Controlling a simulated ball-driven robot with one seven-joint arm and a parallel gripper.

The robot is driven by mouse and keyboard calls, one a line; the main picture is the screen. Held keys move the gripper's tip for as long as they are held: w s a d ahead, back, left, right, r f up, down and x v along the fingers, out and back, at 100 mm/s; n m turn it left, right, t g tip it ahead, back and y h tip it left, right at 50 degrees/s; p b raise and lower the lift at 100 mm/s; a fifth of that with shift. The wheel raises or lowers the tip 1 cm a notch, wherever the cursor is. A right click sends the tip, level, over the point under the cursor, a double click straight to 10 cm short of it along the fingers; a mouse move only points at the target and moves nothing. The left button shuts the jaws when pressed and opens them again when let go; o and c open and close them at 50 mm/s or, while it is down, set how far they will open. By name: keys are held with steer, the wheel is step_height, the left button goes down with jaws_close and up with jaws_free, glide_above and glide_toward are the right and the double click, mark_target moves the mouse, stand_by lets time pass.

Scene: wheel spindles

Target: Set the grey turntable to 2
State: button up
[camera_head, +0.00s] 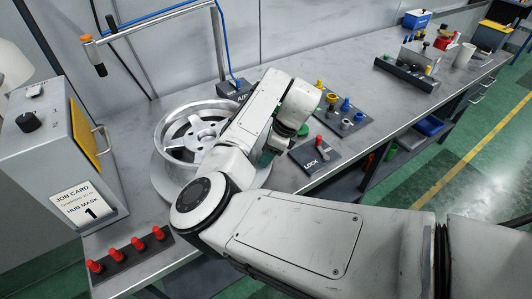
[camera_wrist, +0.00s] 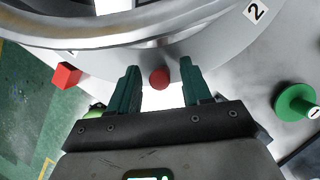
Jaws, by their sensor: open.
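The grey turntable (camera_head: 160,182) lies under a silver wheel (camera_head: 171,131) on the bench; my arm hides much of its near side. A red round knob (camera_wrist: 160,79) is at the rim's edge. My gripper (camera_wrist: 159,68) is open, its dark green fingers either side of the knob with visible gaps. A red block (camera_wrist: 67,75) sits by the rim at left, near another label too cut off to read.
A LOCK plate (camera_head: 312,159) with a red-tipped lever stands right of my arm. A green disc marked 1 (camera_wrist: 296,102) is right of my gripper. A job card (camera_head: 80,204) reads "HUB MASK 1". Several red pegs (camera_head: 139,243) stand at front left.

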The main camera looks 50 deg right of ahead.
steer(key=shift+w+a+f, duration=0.1)
steer(key=shift+f, duration=0.3)
jaws_close()
stand_by(0.4)
